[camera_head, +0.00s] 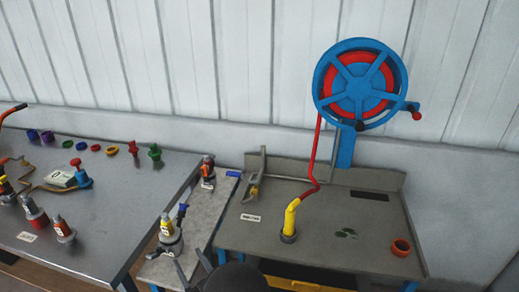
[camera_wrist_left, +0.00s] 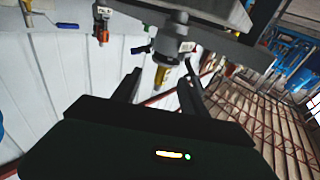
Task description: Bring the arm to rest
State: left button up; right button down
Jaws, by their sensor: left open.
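My left gripper (camera_head: 191,263) is low in the head view, just in front of the narrow grey stand between the two tables. Its two dark fingers are apart, with nothing seen held. In the left wrist view the fingers of my left gripper (camera_wrist_left: 162,84) also stand apart. A grey fitting with a yellow tip (camera_wrist_left: 161,72) shows beyond and between them there; I cannot tell its distance. My right gripper is not in view.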

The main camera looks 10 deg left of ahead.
pick_arm(q)
jog(key=s+d+m+g+h+p, duration=0.1)
jog(key=d+m+g+h+p, duration=0.35)
jog(key=d+h, duration=0.55)
jog(key=s+a+r+m+g+h+p, duration=0.1)
jog(key=s+r+m+g, duration=0.1)
jog(key=s, duration=0.5)
jog(key=s+a+r+m+g+h+p, duration=0.1)
jog(key=s+g, duration=0.3)
jog(key=s, duration=0.4)
jog(key=shift+a+r+m+g+h+p, duration=0.4)
jog(key=shift+a+m+h+p, duration=0.15)
jog(key=shift+m+h, duration=0.25)
jog(key=shift+s, duration=0.1)
